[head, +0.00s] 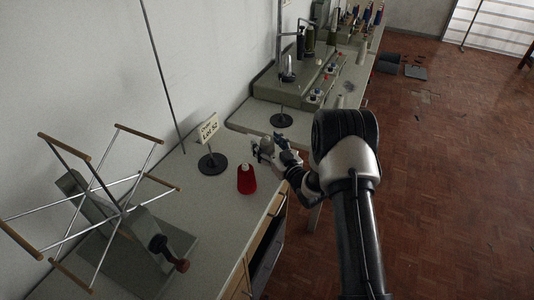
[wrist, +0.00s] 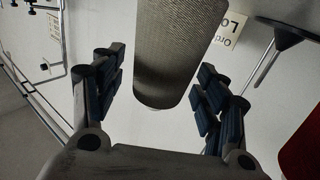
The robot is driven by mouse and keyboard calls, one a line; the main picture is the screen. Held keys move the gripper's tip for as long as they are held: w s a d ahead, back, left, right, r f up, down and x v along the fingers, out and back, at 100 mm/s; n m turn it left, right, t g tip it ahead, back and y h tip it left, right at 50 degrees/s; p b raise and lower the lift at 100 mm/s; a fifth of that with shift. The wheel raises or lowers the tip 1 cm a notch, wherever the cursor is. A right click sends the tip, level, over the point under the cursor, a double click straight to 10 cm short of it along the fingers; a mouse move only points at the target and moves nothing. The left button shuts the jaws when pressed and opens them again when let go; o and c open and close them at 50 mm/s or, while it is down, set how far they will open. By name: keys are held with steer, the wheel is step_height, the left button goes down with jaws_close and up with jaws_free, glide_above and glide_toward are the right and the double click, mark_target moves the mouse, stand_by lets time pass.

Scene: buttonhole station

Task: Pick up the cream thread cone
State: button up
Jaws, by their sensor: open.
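The cream thread cone (wrist: 165,50), greyish cream with a fine wound texture, fills the top middle of the wrist view, its upper part cut off by the frame edge. My gripper (wrist: 160,78) is open, with one dark padded finger on each side of the cone. Gaps show between the pads and the cone, and nothing is gripped. In the head view my gripper (head: 272,149) is low over the worktop's right edge, just beyond the red cone. There the cone between the fingers is mostly hidden and hard to make out.
A red thread cone (head: 246,179) stands close in front of my gripper. A lot sign (head: 209,129) on a round black base stands to the left. A wire-armed yarn winder (head: 122,210) is at the front left. A green machine (head: 290,80) stands behind.

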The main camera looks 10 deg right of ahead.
steer(key=shift+w, duration=0.1)
steer(key=c, duration=1.2)
